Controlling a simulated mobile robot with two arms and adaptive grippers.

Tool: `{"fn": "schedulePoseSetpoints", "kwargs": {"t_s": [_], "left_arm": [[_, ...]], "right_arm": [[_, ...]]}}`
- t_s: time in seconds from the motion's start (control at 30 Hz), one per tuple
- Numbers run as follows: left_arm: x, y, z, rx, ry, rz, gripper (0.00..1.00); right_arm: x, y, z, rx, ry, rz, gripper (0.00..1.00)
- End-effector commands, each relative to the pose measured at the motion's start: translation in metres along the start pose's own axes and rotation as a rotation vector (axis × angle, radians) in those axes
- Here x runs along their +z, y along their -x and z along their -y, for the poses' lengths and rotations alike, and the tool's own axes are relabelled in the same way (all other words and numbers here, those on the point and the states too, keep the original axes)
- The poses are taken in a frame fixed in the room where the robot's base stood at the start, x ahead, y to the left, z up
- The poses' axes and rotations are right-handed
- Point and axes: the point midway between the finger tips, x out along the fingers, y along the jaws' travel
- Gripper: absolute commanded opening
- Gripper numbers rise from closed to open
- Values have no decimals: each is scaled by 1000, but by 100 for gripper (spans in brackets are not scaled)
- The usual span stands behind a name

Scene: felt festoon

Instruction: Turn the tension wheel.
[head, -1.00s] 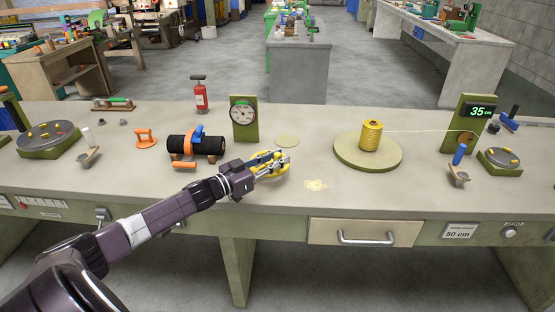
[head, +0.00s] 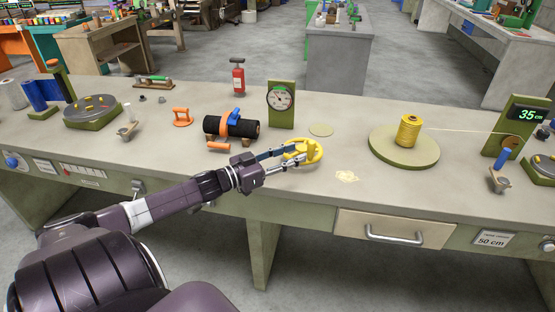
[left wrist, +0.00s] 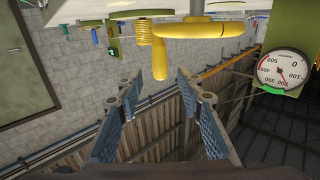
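The tension wheel is a yellow ring with a handle (head: 318,148), near the bench's front edge in the head view. In the left wrist view the wheel (left wrist: 205,30) is edge-on at the top, and its stubby yellow handle (left wrist: 160,62) points between my fingers. My left gripper (head: 297,155) reaches it from the left with fingers spread. In the wrist view a gap shows between the fingertips (left wrist: 160,78) and the handle, with no clear contact. A round dial gauge (head: 281,98) stands behind the wheel; it also shows in the wrist view (left wrist: 283,72). My right gripper is out of view.
A black roll (head: 231,127) with a blue clamp lies left of the wheel. A yellow spool (head: 409,130) stands on a green turntable (head: 385,150) to the right, its thread running to a display reading 35 cm (head: 526,115). A drawer (head: 392,229) sits below the bench edge.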

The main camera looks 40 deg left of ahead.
Motion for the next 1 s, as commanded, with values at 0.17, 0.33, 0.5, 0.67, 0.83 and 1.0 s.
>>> {"fn": "schedulePoseSetpoints", "kwargs": {"t_s": [0.17, 0.33, 0.5, 0.67, 0.83, 1.0], "left_arm": [[2, 25, 0, 0, -1, 5, 34], [1, 41, 0, -1, 1, 2, 34], [0, 49, 0, 0, 0, 0, 34], [-1, 50, 0, 0, -1, -1, 34], [-1, 50, 0, 0, -1, -1, 34], [0, 50, 0, -1, -1, 0, 34]], "right_arm": [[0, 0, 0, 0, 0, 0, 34], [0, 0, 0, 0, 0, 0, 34], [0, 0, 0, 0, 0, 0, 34], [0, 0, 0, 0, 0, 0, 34], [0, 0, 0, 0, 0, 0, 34], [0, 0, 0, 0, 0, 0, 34]]}}
